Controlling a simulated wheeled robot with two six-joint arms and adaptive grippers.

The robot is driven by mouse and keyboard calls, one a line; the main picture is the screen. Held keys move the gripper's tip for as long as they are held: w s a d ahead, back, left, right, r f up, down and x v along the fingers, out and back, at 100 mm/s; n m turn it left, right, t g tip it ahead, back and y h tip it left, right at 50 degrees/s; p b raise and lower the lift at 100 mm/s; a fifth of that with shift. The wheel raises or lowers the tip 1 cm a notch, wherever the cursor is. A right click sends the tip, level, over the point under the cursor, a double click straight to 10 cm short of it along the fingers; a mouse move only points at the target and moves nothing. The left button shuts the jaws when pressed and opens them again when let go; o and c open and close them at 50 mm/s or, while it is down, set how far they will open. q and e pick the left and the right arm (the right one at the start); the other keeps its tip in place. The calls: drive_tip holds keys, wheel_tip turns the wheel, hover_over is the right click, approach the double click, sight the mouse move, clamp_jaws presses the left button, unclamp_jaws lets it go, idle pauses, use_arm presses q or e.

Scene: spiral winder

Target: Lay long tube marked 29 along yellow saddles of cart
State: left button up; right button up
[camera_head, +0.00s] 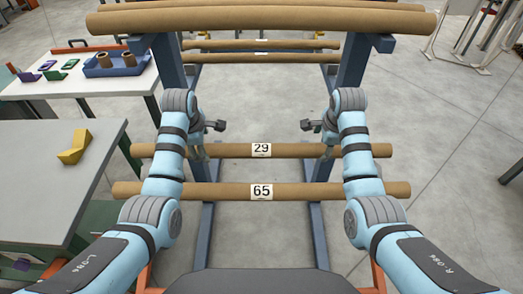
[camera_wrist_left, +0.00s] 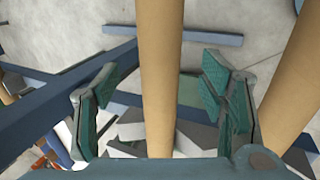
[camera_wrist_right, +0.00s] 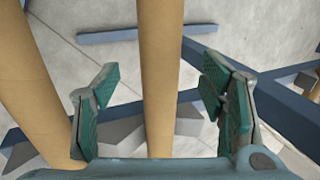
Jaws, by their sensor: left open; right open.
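The tube marked 29 (camera_head: 285,151) lies crosswise on the blue rack, its label facing up. My left gripper (camera_head: 198,150) and right gripper (camera_head: 326,150) are at its left and right parts. In the left wrist view the tube (camera_wrist_left: 160,60) runs between the open fingers of my left gripper (camera_wrist_left: 158,88), apart from both. In the right wrist view the tube (camera_wrist_right: 160,60) likewise runs between the open fingers of my right gripper (camera_wrist_right: 158,88). No cart with yellow saddles can be made out.
A tube marked 65 (camera_head: 310,191) lies nearer, parallel to 29. More tubes (camera_head: 260,20) lie farther back on the blue rack (camera_head: 352,65).

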sight(206, 149)
use_arm(q)
drive_tip(key=x, duration=0.5)
drive_tip(key=shift+f, duration=0.1)
use_arm(e)
drive_tip(key=x, duration=0.5)
drive_tip(key=shift+w, duration=0.1)
use_arm(q)
drive_tip(key=c, duration=1.5)
use_arm(e)
drive_tip(key=c, duration=1.5)
